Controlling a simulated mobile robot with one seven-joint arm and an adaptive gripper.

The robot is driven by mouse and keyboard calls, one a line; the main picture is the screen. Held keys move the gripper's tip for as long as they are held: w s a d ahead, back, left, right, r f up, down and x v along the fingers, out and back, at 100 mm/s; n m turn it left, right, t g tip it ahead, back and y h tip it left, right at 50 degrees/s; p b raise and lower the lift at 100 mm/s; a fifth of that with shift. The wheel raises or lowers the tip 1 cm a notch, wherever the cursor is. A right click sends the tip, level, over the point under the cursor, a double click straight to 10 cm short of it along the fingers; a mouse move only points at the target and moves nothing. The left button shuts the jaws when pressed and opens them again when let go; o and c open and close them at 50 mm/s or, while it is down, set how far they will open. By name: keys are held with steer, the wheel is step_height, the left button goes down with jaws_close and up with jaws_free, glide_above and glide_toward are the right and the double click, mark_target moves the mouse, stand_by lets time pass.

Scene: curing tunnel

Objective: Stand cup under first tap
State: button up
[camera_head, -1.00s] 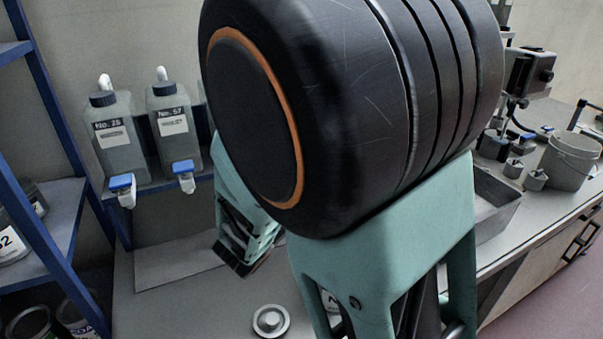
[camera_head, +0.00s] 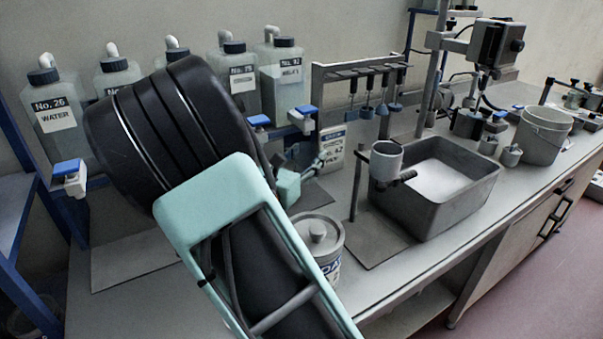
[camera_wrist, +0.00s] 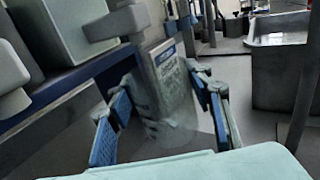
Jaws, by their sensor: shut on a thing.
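My gripper (camera_wrist: 165,112) has its two blue-padded fingers on either side of a clear, see-through cup (camera_wrist: 168,132) and is shut on it. The cup's outline is faint, and a labelled container shows behind it. In the head view my gripper (camera_head: 312,168) is partly behind my arm, and I cannot make out the cup there. The leftmost tap (camera_head: 69,177), with a blue top, is on the bottle labelled No. 26 WATER (camera_head: 57,118), well left of my gripper. Other taps (camera_head: 260,122) (camera_head: 302,117) are nearer to it. My arm hides the taps between.
A grey mat (camera_head: 125,262) lies below the bottles at left. A lidded can (camera_head: 322,243) stands near the front edge. A ring stand holding a cup (camera_head: 386,160) and a grey basin (camera_head: 445,200) are at right. A labelled container (camera_head: 333,150) is beside my gripper.

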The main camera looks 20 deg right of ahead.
steer(key=w+f, duration=0.1)
steer(key=w+d+f, duration=0.1)
steer(key=f, duration=0.1)
steer(key=shift+w+f+b, duration=0.15)
steer(key=shift+w+b, duration=0.15)
steer(key=shift+b, duration=0.05)
step_height(320, 180, down, 3)
steer(key=shift+f, duration=0.1)
steer(key=shift+b, duration=0.3)
steer(key=o, duration=1)
steer(key=shift+c, duration=0.2)
